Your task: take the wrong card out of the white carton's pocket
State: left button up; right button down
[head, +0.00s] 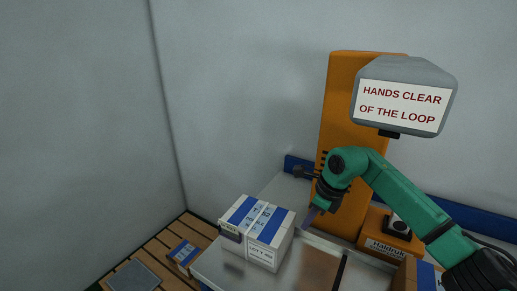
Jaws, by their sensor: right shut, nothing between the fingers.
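The white carton (283,243) with blue bands stands on a pale metal table left of the machine. My right gripper (309,216), at the end of a green arm from the lower right, is shut and empty. In the picture it is just right of the carton, with its tips pointing down left. My left gripper is not in view.
An orange machine (343,85) stands behind the arm, with a grey sign box (404,68) reading "HANDS CLEAR OF THE LOOP". A wooden slatted surface (160,256) at lower left holds a blue-marked box (184,253) and a grey panel (132,276). Walls close the back and left.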

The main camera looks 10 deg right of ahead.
aim_at(230, 227)
jog(key=k+j, duration=0.25)
jog(key=k, duration=0.2)
jog(key=k+j, duration=0.2)
jog(key=k, duration=0.25)
jog(key=k+j, duration=0.25)
jog(key=k, duration=0.25)
